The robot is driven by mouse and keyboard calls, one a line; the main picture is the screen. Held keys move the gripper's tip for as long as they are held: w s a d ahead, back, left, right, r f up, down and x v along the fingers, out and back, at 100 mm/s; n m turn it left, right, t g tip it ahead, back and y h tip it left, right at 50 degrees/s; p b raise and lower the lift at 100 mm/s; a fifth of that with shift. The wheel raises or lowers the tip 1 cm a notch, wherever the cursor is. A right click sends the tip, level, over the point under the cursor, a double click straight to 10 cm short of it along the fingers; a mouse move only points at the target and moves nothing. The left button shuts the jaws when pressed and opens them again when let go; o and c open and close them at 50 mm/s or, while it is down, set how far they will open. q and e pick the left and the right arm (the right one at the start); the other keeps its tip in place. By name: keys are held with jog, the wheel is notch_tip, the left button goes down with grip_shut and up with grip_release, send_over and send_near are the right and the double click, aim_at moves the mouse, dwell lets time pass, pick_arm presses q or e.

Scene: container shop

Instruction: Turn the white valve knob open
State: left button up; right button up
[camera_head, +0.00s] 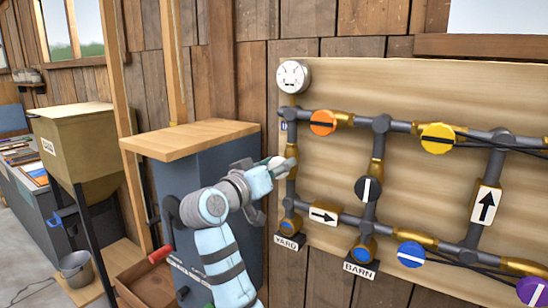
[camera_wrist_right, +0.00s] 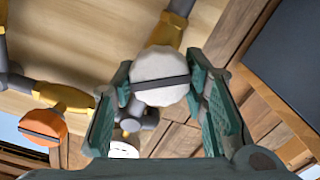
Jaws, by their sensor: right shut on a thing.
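The white valve knob (camera_head: 277,161) is on the left upright pipe of the board, partly hidden by my right gripper (camera_head: 268,172). In the right wrist view, the white knob (camera_wrist_right: 160,68) is a round, faceted disc with a dark bar across its face. The bar runs nearly from one finger to the other. My right gripper (camera_wrist_right: 160,88) has a finger on each side of the knob and is shut on it. My left gripper is not in view.
An orange knob (camera_head: 323,122), yellow knob (camera_head: 438,138), black knob (camera_head: 368,188) and blue knob (camera_head: 411,254) sit on nearby pipes. A white gauge (camera_head: 294,76) is above. A wood-topped cabinet (camera_head: 190,138) stands close to the left of my right arm.

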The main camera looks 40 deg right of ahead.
jog(key=n+p, duration=0.6)
jog(key=p, duration=0.1)
jog(key=n+p, duration=0.3)
jog(key=shift+w+r, duration=0.1)
jog(key=shift+r, duration=0.2)
jog(key=shift+f+n+p, duration=0.1)
jog(key=shift+n+p, duration=0.7)
jog(key=shift+p, duration=0.35)
jog(key=shift+f+n+p, duration=0.2)
jog(key=shift+n+p, duration=0.2)
jog(key=shift+n, duration=0.1)
jog(key=o, duration=1.1)
jog(key=shift+d, duration=0.1)
jog(key=shift+o, duration=0.4)
jog(key=shift+d+f, duration=0.1)
jog(key=shift+f, duration=0.05)
